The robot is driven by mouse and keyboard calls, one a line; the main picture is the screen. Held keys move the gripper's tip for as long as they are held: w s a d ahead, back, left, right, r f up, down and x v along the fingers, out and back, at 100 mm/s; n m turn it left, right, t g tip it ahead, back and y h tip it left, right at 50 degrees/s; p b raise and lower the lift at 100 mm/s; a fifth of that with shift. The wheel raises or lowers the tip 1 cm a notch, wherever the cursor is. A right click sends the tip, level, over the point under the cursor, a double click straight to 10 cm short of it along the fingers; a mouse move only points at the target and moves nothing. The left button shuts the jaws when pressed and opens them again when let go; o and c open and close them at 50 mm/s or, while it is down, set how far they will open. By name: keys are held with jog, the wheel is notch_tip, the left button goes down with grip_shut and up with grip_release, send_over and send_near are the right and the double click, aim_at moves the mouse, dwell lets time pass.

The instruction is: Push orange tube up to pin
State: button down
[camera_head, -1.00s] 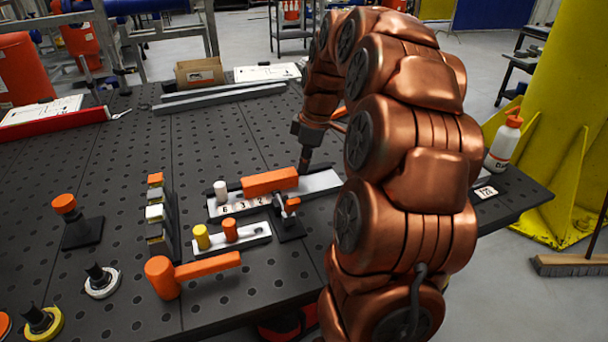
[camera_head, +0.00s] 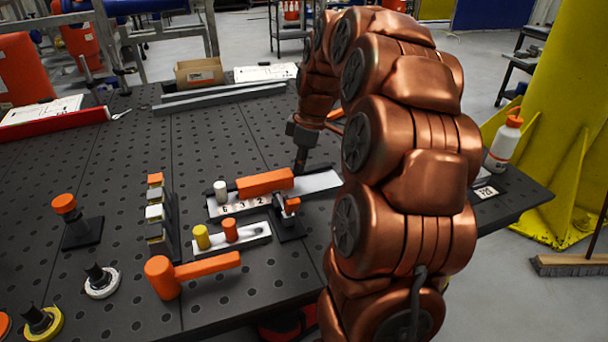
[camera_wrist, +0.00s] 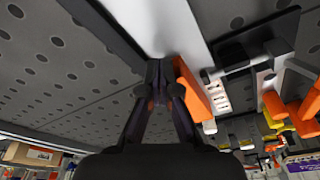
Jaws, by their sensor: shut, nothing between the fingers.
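The orange tube (camera_head: 265,182) lies along the grey-white plate (camera_head: 318,182), over a scale with printed digits. A white upright pin (camera_head: 221,190) stands near the plate's left end. A narrow gap shows between the tube's left end and the pin. My gripper (camera_head: 300,168) points down at the tube's right end, fingers shut and empty. In the wrist view the shut fingertips (camera_wrist: 160,72) are right beside the end of the orange tube (camera_wrist: 193,92) and seem to touch it. The exact contact is hard to see.
A black bracket with an orange knob (camera_head: 291,205) stands at the plate's front edge. In front are a white block with a yellow and an orange peg (camera_head: 258,230) and an orange-headed mallet (camera_head: 205,266). A stepped block stand (camera_head: 170,220) is to the left.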

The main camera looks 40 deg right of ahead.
jog(key=shift+w+a, duration=0.25)
jog(key=shift+a, duration=0.35)
jog(key=shift+w+a, duration=0.2)
jog(key=shift+a, duration=0.4)
dwell(0.5)
jog(key=shift+d, duration=0.15)
jog(key=shift+s+d+b, duration=0.2)
jog(key=shift+d+b, duration=0.1)
jog(key=shift+d, duration=0.15)
jog(key=w+a+p+v, duration=0.1)
jog(key=p+v, duration=0.1)
jog(key=v, duration=0.4)
jog(key=shift+r, duration=0.55)
jog(key=shift+d, duration=0.1)
